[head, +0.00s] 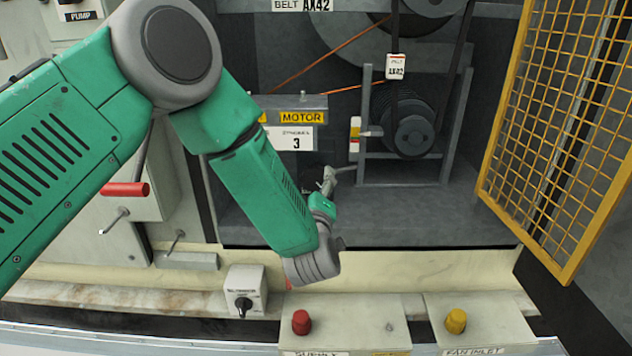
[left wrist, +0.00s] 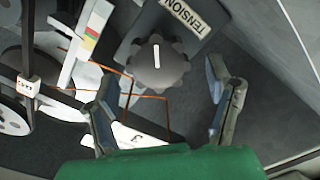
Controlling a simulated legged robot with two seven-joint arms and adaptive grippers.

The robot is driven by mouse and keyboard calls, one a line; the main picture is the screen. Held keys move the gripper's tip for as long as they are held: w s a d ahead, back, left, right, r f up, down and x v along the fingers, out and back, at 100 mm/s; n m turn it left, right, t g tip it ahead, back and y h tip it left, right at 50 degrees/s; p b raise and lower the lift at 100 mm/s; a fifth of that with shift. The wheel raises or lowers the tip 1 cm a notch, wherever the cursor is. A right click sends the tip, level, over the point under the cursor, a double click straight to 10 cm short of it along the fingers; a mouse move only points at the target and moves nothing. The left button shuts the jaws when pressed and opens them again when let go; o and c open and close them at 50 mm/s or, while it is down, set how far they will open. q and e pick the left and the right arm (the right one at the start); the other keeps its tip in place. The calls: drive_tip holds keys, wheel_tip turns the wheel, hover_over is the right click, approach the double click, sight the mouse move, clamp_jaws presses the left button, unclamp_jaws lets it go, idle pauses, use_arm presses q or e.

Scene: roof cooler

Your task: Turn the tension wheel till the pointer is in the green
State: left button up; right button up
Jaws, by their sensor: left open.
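The tension wheel (left wrist: 158,66) is a dark scalloped knob with a white mark, beside a TENSION label (left wrist: 186,12) in the left wrist view. My left gripper (left wrist: 168,108) is open, with its fingers apart on the near side of the wheel and nothing between their tips. In the head view my left gripper (head: 328,180) is below the motor box, and the wheel is mostly hidden there. A coloured scale plate (left wrist: 92,32) has red, yellow and green bands; it also shows in the head view (head: 355,134). Where its pointer stands is too small to tell.
The motor box (head: 295,108) is above my gripper, and the belt pulleys (head: 410,130) are to its right. A yellow mesh guard (head: 570,110) stands open at the right. Boxes with a red knob (head: 301,321) and a yellow knob (head: 456,320) line the front.

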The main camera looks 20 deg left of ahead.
use_arm(q)
drive_tip(key=v, duration=0.8)
drive_tip(key=shift+d+f, duration=0.1)
drive_tip(key=shift+d, duration=0.05)
